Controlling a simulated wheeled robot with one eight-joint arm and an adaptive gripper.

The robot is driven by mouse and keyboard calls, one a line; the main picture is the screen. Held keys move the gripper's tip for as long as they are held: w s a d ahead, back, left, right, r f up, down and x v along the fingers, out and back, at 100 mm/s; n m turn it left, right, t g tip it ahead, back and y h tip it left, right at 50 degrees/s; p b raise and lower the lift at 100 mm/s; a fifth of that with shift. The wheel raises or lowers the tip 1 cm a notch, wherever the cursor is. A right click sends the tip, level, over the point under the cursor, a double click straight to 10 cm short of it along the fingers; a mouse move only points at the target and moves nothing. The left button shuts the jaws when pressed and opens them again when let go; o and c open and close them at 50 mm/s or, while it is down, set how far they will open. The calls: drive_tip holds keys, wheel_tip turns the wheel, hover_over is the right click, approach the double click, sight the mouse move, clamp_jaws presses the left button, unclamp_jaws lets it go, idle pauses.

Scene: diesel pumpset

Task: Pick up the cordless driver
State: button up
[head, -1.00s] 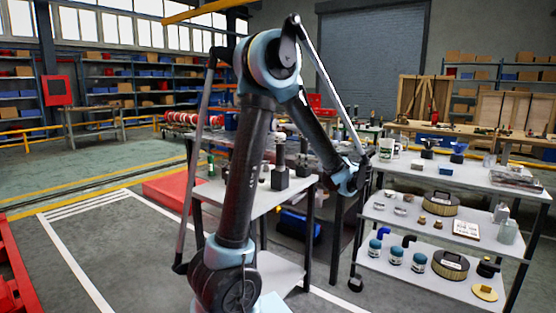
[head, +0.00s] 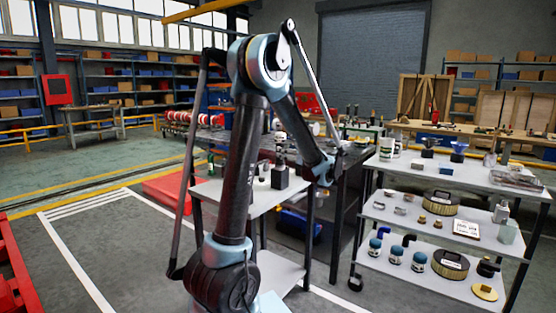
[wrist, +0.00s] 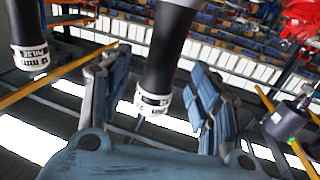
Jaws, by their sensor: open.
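My gripper (wrist: 159,65) is open, with its two blue-grey fingers apart in the wrist view. A black cylinder (wrist: 168,50) with a white printed band shows in the gap between the fingers. A similar one (wrist: 25,30) is at the far left. I cannot tell what they are or how far off; no finger visibly grips them. I cannot single out the cordless driver with certainty. A dark upright item with a block-like base (head: 281,177) stands on the small grey table (head: 258,200) in the head view. My fingers are hidden there behind my wrist.
A grey cylinder with a green part (wrist: 290,120) is at the right of the wrist view. A loaded three-tier trolley (head: 375,213) stands right of my arm. A darker workbench (head: 345,190) is behind the small table. Open floor lies left.

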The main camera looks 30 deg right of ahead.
drive_tip(key=shift+w+a+f, duration=0.1)
drive_tip(key=shift+w+a, duration=0.05)
drive_tip(key=shift+w, duration=0.7)
drive_tip(key=shift+w+a+f, duration=0.1)
drive_tip(key=shift+w+a, duration=0.1)
drive_tip(key=shift+w, duration=0.65)
drive_tip(key=shift+w+a, duration=0.15)
drive_tip(key=shift+w, duration=0.7)
clamp_jaws()
